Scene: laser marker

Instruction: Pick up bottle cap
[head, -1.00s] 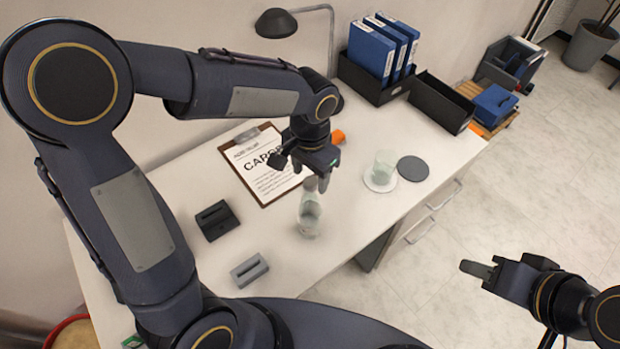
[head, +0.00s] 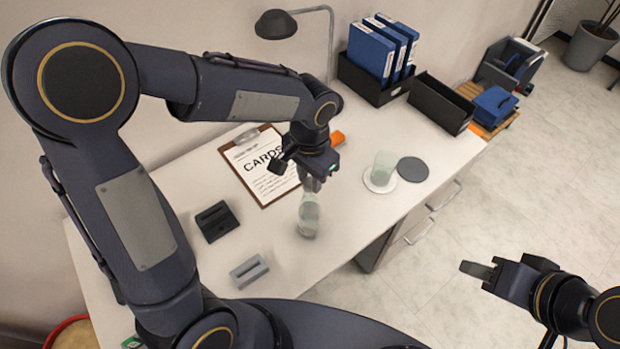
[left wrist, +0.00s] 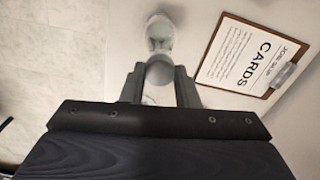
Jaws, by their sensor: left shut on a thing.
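A clear bottle (head: 308,216) stands on the white desk, right below my left gripper. My left gripper (head: 311,183) points down at the bottle's top. In the left wrist view its two fingers (left wrist: 159,82) are shut on a rounded grey bottle cap (left wrist: 159,69), and the bottle (left wrist: 158,33) shows just beyond it. The cap is hidden by the fingers in the head view. I cannot tell whether the cap touches the bottle. My right gripper (head: 480,270) is away from the desk at the right, seen side-on, with its opening unclear.
A clipboard (head: 264,200) lies behind the bottle. A glass (head: 383,168) on a white coaster and a dark disc (head: 413,169) are to the right. A black block (head: 215,221) and a grey block (head: 249,271) are to the left. Binders (head: 373,52) and a lamp (head: 276,24) stand at the back.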

